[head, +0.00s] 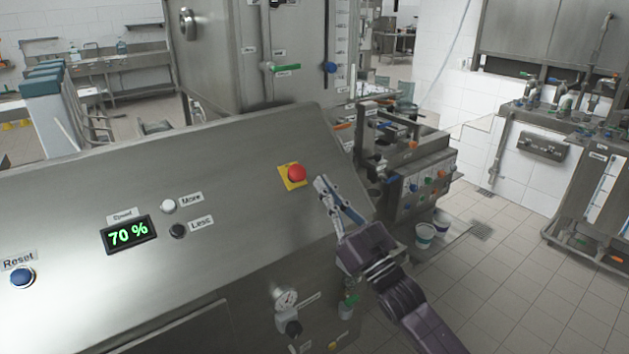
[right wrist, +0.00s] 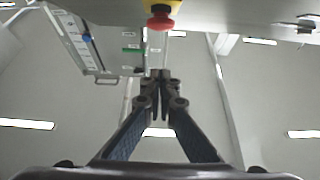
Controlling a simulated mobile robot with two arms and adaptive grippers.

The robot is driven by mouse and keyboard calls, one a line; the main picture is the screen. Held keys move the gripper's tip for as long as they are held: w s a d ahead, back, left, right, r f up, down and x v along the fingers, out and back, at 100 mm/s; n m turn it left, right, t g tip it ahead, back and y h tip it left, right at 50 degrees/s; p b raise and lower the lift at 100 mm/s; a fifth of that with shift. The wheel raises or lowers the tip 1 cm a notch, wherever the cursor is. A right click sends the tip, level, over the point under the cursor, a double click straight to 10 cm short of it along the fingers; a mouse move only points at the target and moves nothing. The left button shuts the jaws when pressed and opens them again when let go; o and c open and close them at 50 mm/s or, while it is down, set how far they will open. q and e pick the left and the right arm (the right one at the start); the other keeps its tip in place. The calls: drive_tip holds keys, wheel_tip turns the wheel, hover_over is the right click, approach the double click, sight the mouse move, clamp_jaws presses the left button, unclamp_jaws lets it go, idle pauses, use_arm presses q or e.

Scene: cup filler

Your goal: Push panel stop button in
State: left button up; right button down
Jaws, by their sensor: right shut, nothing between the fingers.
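The stop button is a red mushroom button (head: 297,173) on a yellow plate (head: 288,183), on the sloped metal panel (head: 235,200) in the head view. It also shows at the top of the right wrist view (right wrist: 160,22), just beyond my fingertips. My right gripper (head: 322,184) is shut and empty, to the right of and slightly below the button in the head view. Its closed fingertips also show in the right wrist view (right wrist: 160,76), with a visible gap in the picture between them and the button. My left gripper is not in view.
The panel also carries a speed display (head: 129,234) reading 70 %, a white More button (head: 168,206), a dark Less button (head: 178,230) and a blue Reset button (head: 22,277). A gauge (head: 286,299) sits lower down. Open tiled floor lies right.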

drive_tip(key=s+d+f+m+g+h+b, duration=0.1)
drive_tip(key=s+d+f+m+g+h, duration=0.15)
drive_tip(key=s+f+h, duration=0.65)
drive_tip(key=s+d+f+m+g, duration=0.2)
drive_tip(key=s+d+f+g, duration=0.15)
drive_tip(key=f, duration=1.25)
drive_tip(key=s+d+f+g+h, duration=0.2)
drive_tip(key=s+d+f+g, duration=0.15)
drive_tip(key=s, duration=0.55)
drive_tip(key=s+d+f+g+h, duration=0.1)
drive_tip(key=s+d+f+g, duration=0.3)
drive_tip(key=s, duration=0.5)
drive_tip(key=s+d+f+g+h, duration=0.2)
drive_tip(key=s+d+f+g, duration=0.15)
drive_tip(key=s+f, duration=0.6)
drive_tip(key=f, duration=1)
drive_tip(key=s+f, duration=0.2)
drive_tip(key=f, duration=1)
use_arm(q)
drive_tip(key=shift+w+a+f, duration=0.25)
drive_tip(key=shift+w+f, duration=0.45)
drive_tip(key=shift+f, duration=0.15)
use_arm(e)
drive_tip(key=s+d+f+g, duration=0.1)
drive_tip(key=s+d+f, duration=0.2)
drive_tip(key=s+f, duration=1.3)
drive_tip(key=shift+s+d, duration=0.2)
drive_tip(key=shift+s, duration=0.25)
